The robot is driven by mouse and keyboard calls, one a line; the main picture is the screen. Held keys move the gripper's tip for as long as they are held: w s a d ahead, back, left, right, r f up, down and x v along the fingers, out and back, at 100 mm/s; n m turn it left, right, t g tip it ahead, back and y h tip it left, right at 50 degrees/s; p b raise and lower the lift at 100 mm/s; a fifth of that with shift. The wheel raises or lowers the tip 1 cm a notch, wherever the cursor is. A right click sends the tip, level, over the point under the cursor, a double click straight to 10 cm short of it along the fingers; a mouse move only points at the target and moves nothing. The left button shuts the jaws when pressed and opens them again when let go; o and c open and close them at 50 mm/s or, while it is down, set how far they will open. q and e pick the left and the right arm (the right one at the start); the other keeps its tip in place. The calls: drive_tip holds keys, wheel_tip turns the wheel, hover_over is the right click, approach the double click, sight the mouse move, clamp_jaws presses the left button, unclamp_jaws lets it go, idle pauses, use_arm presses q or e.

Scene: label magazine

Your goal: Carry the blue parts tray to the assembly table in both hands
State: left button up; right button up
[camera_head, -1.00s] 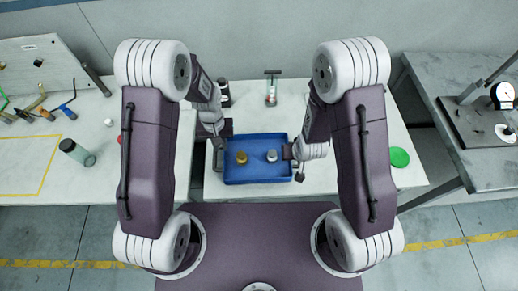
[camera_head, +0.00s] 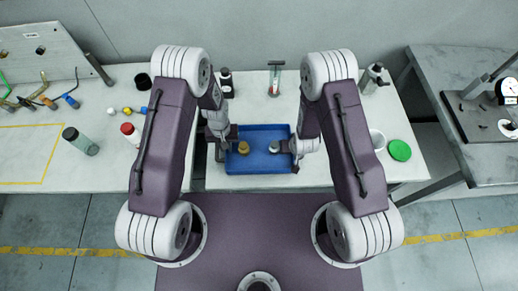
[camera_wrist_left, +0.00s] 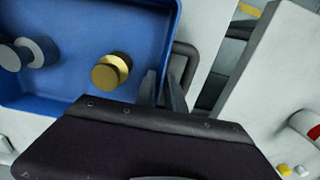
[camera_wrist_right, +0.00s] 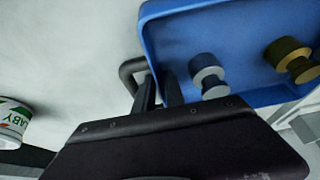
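The blue parts tray (camera_head: 258,166) sits on the white worktop in front of me, with a brass-coloured part (camera_head: 243,148) and a grey part (camera_head: 275,147) standing in it. My left gripper (camera_wrist_left: 160,76) is at the tray's left end, its fingers apart near the dark left handle (camera_wrist_left: 188,52) and tray wall. My right gripper (camera_wrist_right: 159,78) is at the right end, its fingers likewise apart beside the dark right handle (camera_wrist_right: 128,72) and wall. I see a gap between each pair of fingers. The lower fingertips are hard to make out.
A bottle with a red cap (camera_head: 130,132), a greenish bottle (camera_head: 79,141) and cables stand or lie left. A separate grey table (camera_head: 460,75) with a dial gauge (camera_head: 507,90) stands far right, across a gap.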

use_arm(q)
drive_tip(key=shift+s+f, duration=0.1)
use_arm(e)
drive_tip(key=shift+f, duration=0.1)
use_arm(q)
clamp_jaws()
use_arm(e)
clamp_jaws()
idle(1.2)
